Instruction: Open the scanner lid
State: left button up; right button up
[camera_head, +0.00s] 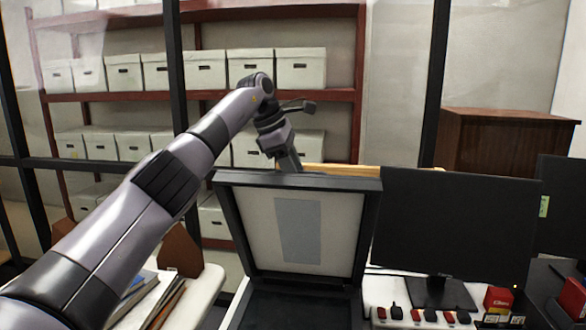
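The scanner lid (330,185) stands raised, close to upright, with its pale inner face and a grey rectangular patch (298,230) towards me. The dark scanner base (300,308) lies below it, cut off by the bottom edge. My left arm comes in from the left and reaches over to the lid's top edge. My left gripper (287,157) points down at or just behind that edge, left of its middle. The lid hides its fingertips, so I cannot tell whether it touches the lid or is open. My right gripper is not in view.
A black monitor (455,225) stands close to the lid's right side. Several small red and black items (425,316) lie below it. Papers and folders (150,300) lie on a white surface at lower left. Red shelves with white boxes (250,66) stand behind dark-framed glass.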

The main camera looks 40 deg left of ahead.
pick_arm(q)
jog(key=v, duration=0.6)
jog(key=shift+a+r, duration=0.2)
jog(key=shift+r, duration=0.2)
jog(key=shift+s+d, duration=0.1)
jog(key=shift+s, duration=0.05)
